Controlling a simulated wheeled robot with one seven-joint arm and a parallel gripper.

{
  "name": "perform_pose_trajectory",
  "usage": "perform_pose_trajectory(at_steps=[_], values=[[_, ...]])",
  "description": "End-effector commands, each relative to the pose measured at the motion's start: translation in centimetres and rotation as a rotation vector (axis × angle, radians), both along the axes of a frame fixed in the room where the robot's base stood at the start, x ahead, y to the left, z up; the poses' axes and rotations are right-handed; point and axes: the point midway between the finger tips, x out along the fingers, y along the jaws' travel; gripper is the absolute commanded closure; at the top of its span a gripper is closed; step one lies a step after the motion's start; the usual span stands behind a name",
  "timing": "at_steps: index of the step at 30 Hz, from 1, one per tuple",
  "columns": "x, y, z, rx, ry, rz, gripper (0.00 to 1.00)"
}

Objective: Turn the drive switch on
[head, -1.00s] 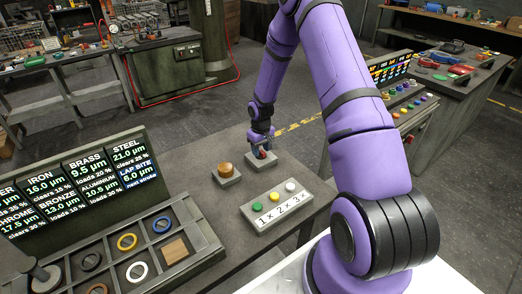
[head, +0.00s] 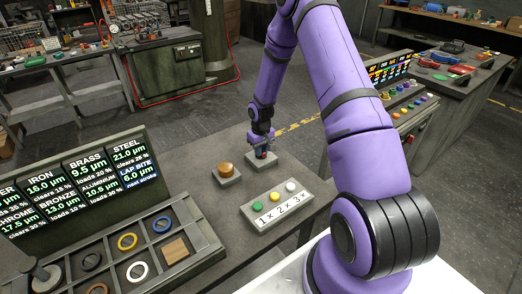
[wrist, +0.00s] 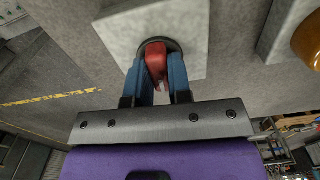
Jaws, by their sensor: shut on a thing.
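The drive switch is a red lever (wrist: 156,62) on a grey square base plate (wrist: 195,25) on the bench. In the head view its base (head: 262,168) sits right of the round orange-brown knob. My gripper (wrist: 160,75) reaches down to the switch, with its blue fingers on either side of the red lever and shut on it. It also shows in the head view (head: 262,150), where the fingers hide most of the lever. I cannot tell whether the switch is on or off.
The orange-brown knob (head: 226,169) on its own grey plate stands close to the left. A button panel (head: 276,208) with green, yellow and white buttons is nearer. A ring tray (head: 205,235) and a display board (head: 85,180) lie to the left.

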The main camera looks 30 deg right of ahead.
Motion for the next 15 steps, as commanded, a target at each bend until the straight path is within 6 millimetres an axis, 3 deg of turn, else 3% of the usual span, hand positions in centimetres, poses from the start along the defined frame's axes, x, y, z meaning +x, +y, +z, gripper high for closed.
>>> perform_pose_trajectory(at_steps=[15], values=[[0.02, 0.05, 0.03, -0.001, -0.001, -0.414, 1.00]])
